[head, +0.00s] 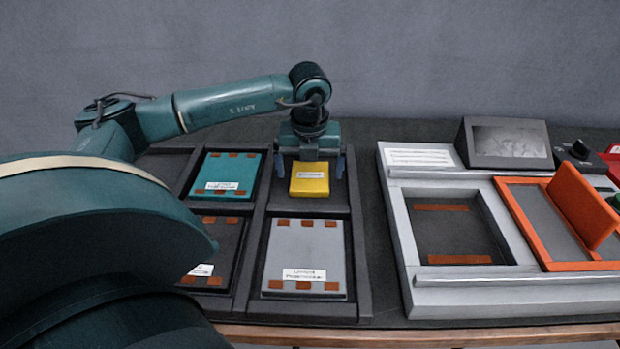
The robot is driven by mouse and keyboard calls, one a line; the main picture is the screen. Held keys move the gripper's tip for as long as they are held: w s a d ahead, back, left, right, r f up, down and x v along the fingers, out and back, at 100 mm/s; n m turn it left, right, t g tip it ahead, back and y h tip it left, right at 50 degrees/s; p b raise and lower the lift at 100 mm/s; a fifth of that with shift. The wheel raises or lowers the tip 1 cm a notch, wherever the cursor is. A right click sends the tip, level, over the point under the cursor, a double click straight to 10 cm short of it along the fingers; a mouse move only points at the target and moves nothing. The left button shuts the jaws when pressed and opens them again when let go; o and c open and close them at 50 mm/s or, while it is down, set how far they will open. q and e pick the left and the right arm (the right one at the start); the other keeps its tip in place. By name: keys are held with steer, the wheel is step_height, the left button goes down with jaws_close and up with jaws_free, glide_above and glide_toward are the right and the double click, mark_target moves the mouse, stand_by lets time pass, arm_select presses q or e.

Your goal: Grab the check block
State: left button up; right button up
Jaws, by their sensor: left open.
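The check block is most likely the yellow block (310,180) with a small white label, too small to read. It sits in the upper right compartment of the dark tray (364,270). My left gripper (310,172) points down over it from behind. Its fingers are apart, one on each side of the block. I cannot tell whether they touch it. The gripper body hides the area just behind the block. My right gripper is not in view.
The tray also holds a teal module (226,172), a grey module (306,250) and a dark module (215,245), partly hidden by my arm. To the right stand a silver frame with an empty bay (455,230), an orange frame with a raised flap (580,205) and a small screen (507,140).

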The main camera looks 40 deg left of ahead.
arm_select(q)
steer(key=shift+w+f, duration=0.1)
steer(key=shift+f, duration=0.55)
steer(key=shift+c, duration=0.6)
steer(key=shift+r, duration=0.1)
steer(key=c, duration=1.2)
